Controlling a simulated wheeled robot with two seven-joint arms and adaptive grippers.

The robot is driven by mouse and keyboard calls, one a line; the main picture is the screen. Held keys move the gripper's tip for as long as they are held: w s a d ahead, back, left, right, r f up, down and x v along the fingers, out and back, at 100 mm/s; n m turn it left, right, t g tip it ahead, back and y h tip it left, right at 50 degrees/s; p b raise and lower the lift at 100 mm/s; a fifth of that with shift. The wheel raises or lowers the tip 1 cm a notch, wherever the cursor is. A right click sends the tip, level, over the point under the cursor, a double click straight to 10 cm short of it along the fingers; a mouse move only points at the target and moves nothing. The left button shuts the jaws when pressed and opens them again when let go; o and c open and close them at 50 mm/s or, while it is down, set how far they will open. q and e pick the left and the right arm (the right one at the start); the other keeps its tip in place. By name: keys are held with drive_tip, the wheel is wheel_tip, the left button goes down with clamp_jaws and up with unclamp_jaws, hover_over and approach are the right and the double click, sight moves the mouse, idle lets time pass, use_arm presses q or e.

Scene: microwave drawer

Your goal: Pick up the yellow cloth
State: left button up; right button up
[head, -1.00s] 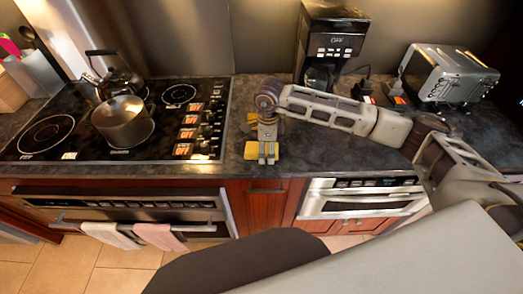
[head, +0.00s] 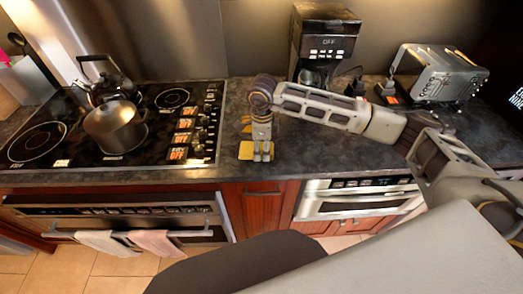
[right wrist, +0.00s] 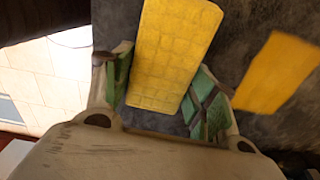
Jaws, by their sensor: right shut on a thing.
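The yellow cloth is a flat rectangle with a grid pattern. In the right wrist view the cloth (right wrist: 172,55) lies between the two fingers of my right gripper (right wrist: 165,95), which is shut on it. In the head view the gripper (head: 263,153) points down at the counter's front part, and yellow (head: 246,151) shows at its left side. I cannot tell whether the cloth is clear of the counter. A second yellow piece (right wrist: 279,74) lies to the right of the fingers in the right wrist view. My left gripper is not in view.
A black stove top (head: 110,140) with a pot (head: 115,126) and a kettle (head: 103,78) is to the left. A coffee maker (head: 325,40) and a toaster (head: 437,74) stand behind my right arm. The dark counter (head: 320,152) is bare right of the gripper.

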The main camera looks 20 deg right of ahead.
sight(262, 148)
wheel_tip(262, 148, up, 7)
drive_tip(key=shift+b, duration=0.5)
drive_tip(key=shift+r, duration=0.6)
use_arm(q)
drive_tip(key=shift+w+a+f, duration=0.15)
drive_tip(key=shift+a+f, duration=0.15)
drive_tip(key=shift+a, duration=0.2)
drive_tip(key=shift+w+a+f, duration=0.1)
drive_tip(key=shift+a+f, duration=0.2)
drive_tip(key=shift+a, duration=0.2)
use_arm(e)
drive_tip(key=shift+r, duration=0.15)
